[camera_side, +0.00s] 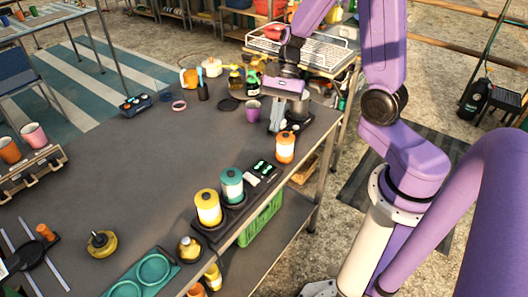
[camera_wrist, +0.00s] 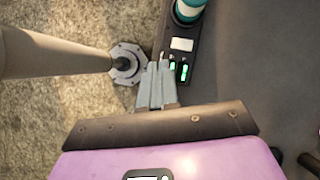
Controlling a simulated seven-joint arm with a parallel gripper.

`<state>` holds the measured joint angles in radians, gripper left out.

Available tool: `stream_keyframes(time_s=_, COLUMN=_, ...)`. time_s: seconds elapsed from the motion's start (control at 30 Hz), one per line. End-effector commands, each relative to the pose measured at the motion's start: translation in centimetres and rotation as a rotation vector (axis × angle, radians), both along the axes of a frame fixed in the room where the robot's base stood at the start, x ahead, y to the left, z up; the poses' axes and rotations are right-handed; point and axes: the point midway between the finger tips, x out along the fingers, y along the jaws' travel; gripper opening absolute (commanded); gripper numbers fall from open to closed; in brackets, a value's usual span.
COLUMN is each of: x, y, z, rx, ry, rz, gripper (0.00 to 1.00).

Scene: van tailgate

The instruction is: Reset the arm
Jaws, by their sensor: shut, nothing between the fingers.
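My gripper (camera_side: 275,127) hangs above the far right part of the dark table (camera_side: 130,160), fingers pointing down. It also shows in the wrist view (camera_wrist: 158,66), where its two grey fingers lie together with nothing between them. In the side view a purple cup (camera_side: 253,111) stands just left of the fingers, and an orange lantern-like jar (camera_side: 285,148) stands nearer the camera. The height of the fingertips over the table is hard to tell.
A black holder (camera_side: 236,214) with a yellow jar (camera_side: 208,208) and a teal jar (camera_side: 231,186) is at the table's right edge. The table's middle is clear.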

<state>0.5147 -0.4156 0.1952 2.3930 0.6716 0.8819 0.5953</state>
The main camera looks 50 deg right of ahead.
Motion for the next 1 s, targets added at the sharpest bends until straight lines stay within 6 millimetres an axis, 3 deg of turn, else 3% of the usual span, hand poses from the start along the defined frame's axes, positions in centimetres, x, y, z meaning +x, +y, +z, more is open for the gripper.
stream_keyframes(time_s=0.4, x=-6.6, y=3.5, z=2.1, rx=-0.074, ry=-0.231, rz=0.815, gripper=0.0)
stream_keyframes(time_s=1.0, x=-15.1, y=4.6, z=4.8, rx=-0.105, ry=-0.592, rz=1.93, gripper=0.0)
